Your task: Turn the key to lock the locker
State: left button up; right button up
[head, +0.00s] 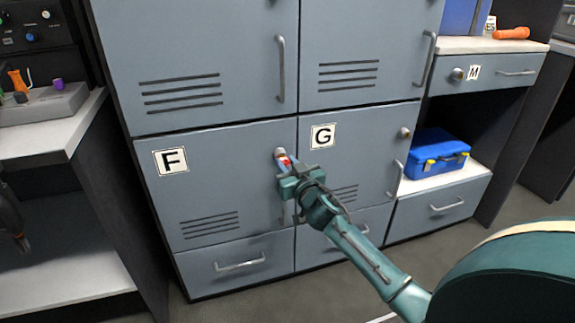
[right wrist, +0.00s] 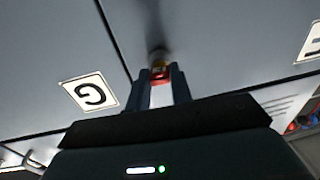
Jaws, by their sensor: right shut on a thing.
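The blue-grey locker door F (head: 215,205) is closed, with its lock near its upper right edge. A small red key (head: 288,160) is at that lock. My right gripper (head: 285,168) is at the lock, its fingers shut on the key. In the right wrist view the key (right wrist: 160,72) shows red between the two fingertips (right wrist: 161,82), against the round lock. How deep the key sits in the lock is hidden. My left gripper does not show in the head view.
Closed door G (head: 370,165) adjoins on the right, with its own lock (head: 405,133) and handle. Drawers lie below. A blue toolbox (head: 437,150) sits on a shelf at right. A desk (head: 55,130) with a radio panel stands at left.

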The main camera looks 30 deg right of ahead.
jog(key=shift+r+n+p, duration=0.15)
jog(key=shift+n+p, duration=0.55)
jog(key=shift+n, duration=1.1)
jog(key=shift+p, duration=0.3)
